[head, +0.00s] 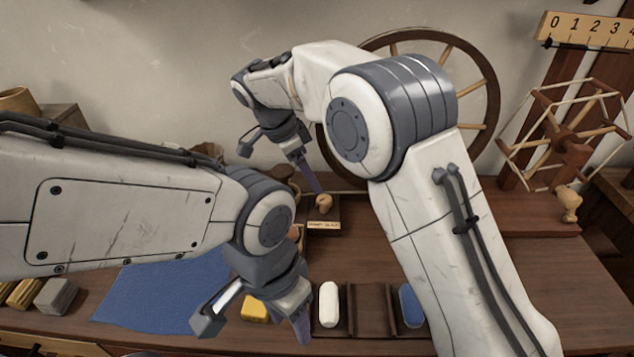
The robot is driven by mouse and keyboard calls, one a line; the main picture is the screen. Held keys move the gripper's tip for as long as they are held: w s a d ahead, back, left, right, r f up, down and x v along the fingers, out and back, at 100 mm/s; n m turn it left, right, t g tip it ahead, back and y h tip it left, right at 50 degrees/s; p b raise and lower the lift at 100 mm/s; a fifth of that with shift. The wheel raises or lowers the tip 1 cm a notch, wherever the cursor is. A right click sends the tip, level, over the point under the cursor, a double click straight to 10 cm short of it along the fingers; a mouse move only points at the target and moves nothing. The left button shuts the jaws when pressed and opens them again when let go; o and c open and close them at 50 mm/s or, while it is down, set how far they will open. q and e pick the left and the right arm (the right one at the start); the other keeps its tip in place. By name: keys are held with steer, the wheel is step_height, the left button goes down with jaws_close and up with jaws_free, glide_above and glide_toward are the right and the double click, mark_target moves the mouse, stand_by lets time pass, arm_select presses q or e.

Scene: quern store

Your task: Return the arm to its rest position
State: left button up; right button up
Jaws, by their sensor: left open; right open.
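My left gripper (254,325) is open, low in the head view above the front of the table. A yellow block (254,309) shows between its two fingers in the picture; I cannot tell how far below them it lies. My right gripper (279,166) is open and higher up, in front of the wall at the back. One of its fingers points down toward a small wooden knob (323,204) on a labelled stand (324,225); I cannot tell whether they touch. Both grippers look empty. My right arm is bent and crosses the middle of the view.
A dark wooden rack (368,310) holds a white piece (329,304) and a blue piece (411,306). A large spoked wheel (480,95) and a yarn winder (570,145) stand behind.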

arm_select(q)
steer(key=shift+r, duration=0.25)
arm_select(e)
steer(key=shift+v, duration=1.05)
